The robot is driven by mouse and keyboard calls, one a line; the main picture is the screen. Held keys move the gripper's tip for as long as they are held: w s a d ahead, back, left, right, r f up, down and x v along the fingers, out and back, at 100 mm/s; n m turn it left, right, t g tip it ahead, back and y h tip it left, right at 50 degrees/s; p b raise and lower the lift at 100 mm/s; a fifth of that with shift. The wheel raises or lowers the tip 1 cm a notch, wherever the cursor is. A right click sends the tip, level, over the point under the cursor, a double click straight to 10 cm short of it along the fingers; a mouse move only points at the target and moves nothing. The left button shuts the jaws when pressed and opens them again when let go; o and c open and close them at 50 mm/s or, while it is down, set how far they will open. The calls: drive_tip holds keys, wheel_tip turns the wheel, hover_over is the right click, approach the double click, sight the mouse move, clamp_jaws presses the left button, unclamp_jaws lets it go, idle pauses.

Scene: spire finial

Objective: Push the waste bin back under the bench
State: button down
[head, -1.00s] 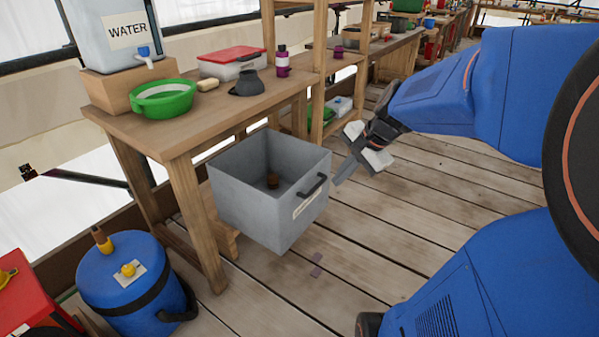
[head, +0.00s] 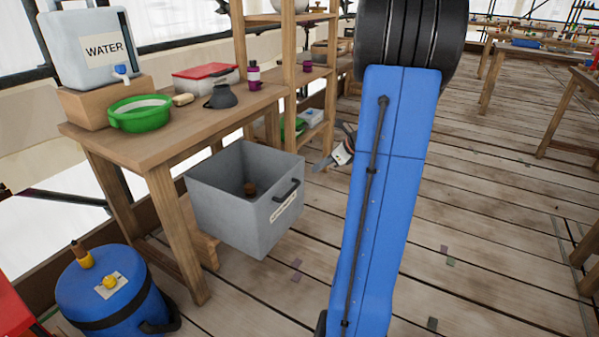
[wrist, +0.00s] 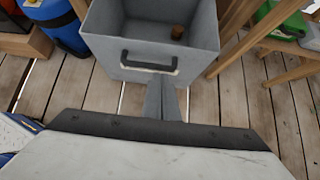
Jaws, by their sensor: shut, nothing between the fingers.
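The grey waste bin (head: 228,217) stands partly out from under the wooden bench (head: 165,135), with its handle side facing the walkway. A small brown item lies inside it. The bin also shows in the wrist view (wrist: 120,50), with its black handle (wrist: 149,62) above a pale label. My gripper (head: 318,168) is to the right of the bin in the head view. In the wrist view my gripper (wrist: 163,84) is shut and empty, with its fingertips in front of the bin's handle side, just below the label. Whether they touch the bin, I cannot tell.
A blue drum (head: 112,290) stands left of the bin, by the near bench leg. A shelf unit (head: 290,70) stands beyond the bin. A water container (head: 88,48), a green basin (head: 140,113) and several items sit on the bench. The plank floor at right is largely open.

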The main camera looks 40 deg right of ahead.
drive_tip(key=shift+w+a+r+x, duration=0.15)
drive_tip(key=shift+w+r+x, duration=0.2)
drive_tip(key=shift+x, duration=1.7)
drive_tip(key=shift+w+a+r+x, duration=0.1)
drive_tip(key=shift+w+r+x, duration=0.2)
drive_tip(key=shift+x, duration=1.7)
drive_tip(key=shift+w+a+r+x, duration=0.15)
drive_tip(key=shift+w+r+x, duration=0.15)
drive_tip(key=shift+x, duration=1.75)
drive_tip(key=w+a, duration=0.4)
drive_tip(key=w, duration=0.8)
drive_tip(key=w+a, duration=0.4)
drive_tip(key=w, duration=0.7)
drive_tip(key=shift+w+a, duration=0.3)
drive_tip(key=shift+w, duration=0.05)
drive_tip(key=shift+r, duration=0.15)
